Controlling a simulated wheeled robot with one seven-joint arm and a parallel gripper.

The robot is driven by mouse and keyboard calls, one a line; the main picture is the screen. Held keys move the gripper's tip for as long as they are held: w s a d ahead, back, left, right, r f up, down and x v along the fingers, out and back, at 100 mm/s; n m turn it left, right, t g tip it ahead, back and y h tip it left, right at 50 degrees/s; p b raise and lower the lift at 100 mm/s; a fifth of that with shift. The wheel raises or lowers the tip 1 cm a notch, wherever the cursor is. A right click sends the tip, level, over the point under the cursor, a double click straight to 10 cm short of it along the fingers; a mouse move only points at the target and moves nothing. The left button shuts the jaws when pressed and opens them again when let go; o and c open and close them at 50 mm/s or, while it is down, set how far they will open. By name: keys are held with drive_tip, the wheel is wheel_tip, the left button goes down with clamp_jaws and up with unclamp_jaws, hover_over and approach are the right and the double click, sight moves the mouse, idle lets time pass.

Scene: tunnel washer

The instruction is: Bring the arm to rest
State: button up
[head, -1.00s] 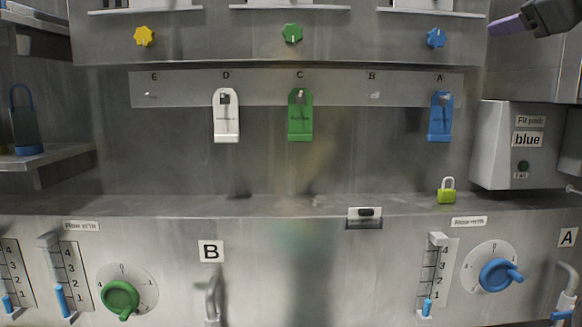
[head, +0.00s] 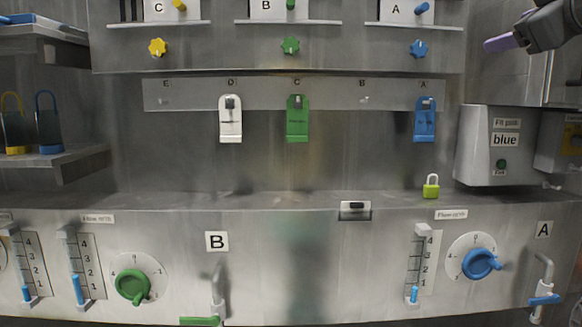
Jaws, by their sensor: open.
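My gripper (head: 500,43) shows at the upper right of the head view, with a purple finger pointing left. It is open and nothing shows in it. It hangs in the air in front of the right wall area, above the grey box labelled blue (head: 490,146), and touches nothing that I can see. Only the end of my arm is in view; the rest is cut off by the right edge.
White (head: 230,120), green (head: 297,120) and blue (head: 424,120) tags hang on a lettered rail. A lime padlock (head: 431,187) stands on the ledge. Below are a green dial (head: 133,286) and a blue dial (head: 481,264). Padlocks stand on the left shelf (head: 60,160).

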drive_tip(key=w+a+f+m+g, duration=0.25)
drive_tip(key=w+f, duration=0.45)
drive_tip(key=f, duration=0.6)
drive_tip(key=w+a+f+m+g, duration=0.2)
drive_tip(key=w+a+f+g, duration=0.35)
drive_tip(key=f, duration=0.85)
drive_tip(key=s+a+f+m+g, duration=0.1)
drive_tip(key=a+f, duration=0.1)
drive_tip(key=f, duration=0.7)
drive_tip(key=s+a+f+m+g, duration=0.1)
drive_tip(key=a+f, duration=0.2)
drive_tip(key=f, duration=0.7)
drive_tip(key=s+a+f+g, duration=0.2)
drive_tip(key=s+a+f, duration=0.1)
drive_tip(key=s+f, duration=0.8)
drive_tip(key=s+a+f+m+g, duration=0.1)
drive_tip(key=s+a+f+g, duration=0.2)
drive_tip(key=s+f, duration=0.7)
drive_tip(key=shift+s+a+f, duration=0.25)
drive_tip(key=shift+s+f, duration=0.1)
drive_tip(key=shift+f, duration=0.6)
